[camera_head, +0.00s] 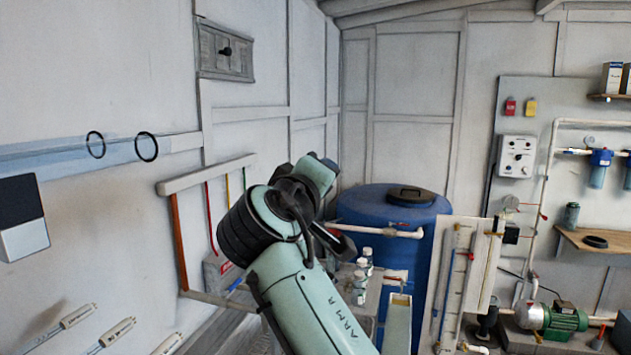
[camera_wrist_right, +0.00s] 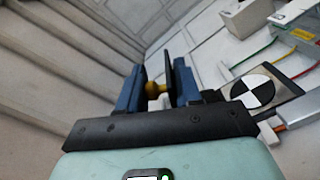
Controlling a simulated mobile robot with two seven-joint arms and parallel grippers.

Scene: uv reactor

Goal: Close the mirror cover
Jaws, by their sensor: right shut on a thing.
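My right gripper (camera_wrist_right: 156,88) shows in the right wrist view with its two dark blue fingers closed about a small brass-coloured knob (camera_wrist_right: 153,91). A thin dark plate (camera_wrist_right: 168,66), seen nearly edge-on, stands at the knob between the fingers; it may be the mirror cover, but I cannot tell for sure. In the head view my right arm rises through the middle and hides its fingers and whatever they hold. My left gripper is in neither view.
A grey panel with a black knob (camera_head: 226,51) is on the left wall. A blue barrel (camera_head: 385,210) stands behind my right arm, with small bottles (camera_head: 359,288) beside it. A black-and-white round target (camera_wrist_right: 252,88) is right of the fingers.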

